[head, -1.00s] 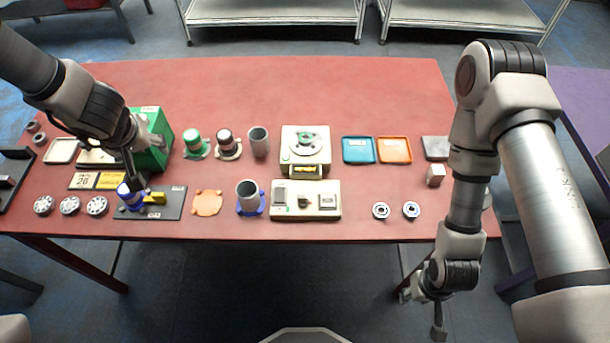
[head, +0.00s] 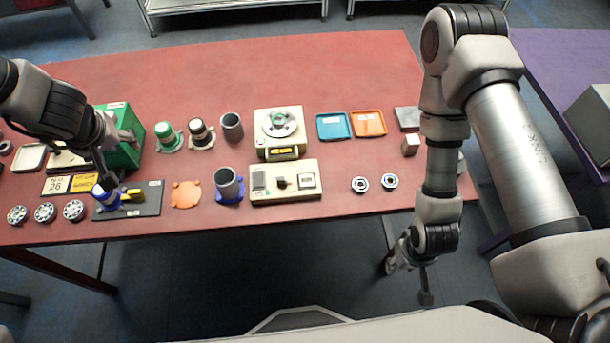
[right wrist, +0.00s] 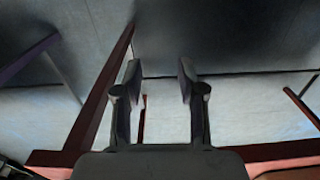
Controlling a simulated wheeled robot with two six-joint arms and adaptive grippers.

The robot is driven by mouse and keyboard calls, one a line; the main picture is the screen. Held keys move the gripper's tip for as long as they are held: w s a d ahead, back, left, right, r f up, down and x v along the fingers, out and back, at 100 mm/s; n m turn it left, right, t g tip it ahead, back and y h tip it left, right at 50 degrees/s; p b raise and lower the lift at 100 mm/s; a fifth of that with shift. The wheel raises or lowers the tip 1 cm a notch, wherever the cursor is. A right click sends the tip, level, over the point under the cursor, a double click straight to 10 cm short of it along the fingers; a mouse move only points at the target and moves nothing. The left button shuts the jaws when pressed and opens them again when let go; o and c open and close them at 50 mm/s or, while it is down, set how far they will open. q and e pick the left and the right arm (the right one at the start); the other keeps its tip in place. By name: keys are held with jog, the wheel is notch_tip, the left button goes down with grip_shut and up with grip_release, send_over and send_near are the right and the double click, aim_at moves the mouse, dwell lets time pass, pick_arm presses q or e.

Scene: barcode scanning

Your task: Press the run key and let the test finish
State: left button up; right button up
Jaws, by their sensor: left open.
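A cream control panel (head: 263,195) lies near the front edge of the red table in the head view. It carries a grey plate at left, a dark switch (head: 281,183) in the middle and a pale square key (head: 307,181) at right; their labels are too small to read. A cream machine (head: 268,114) with a round top disc stands just behind it. My left gripper (head: 107,184) is open at a blue-and-yellow item (head: 131,195) on a dark mat, far left of the panel; contact is unclear. My right gripper (right wrist: 158,100) is open and empty, below the table's front edge.
A grey cup in a blue base (head: 229,185) and an orange disc (head: 185,194) lie left of the panel. Two small rings (head: 360,185) lie right of it. Blue (head: 334,136) and orange trays (head: 384,133) sit behind. The table's rear is clear.

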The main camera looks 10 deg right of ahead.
dwell(0.3)
grip_shut()
dwell(1.1)
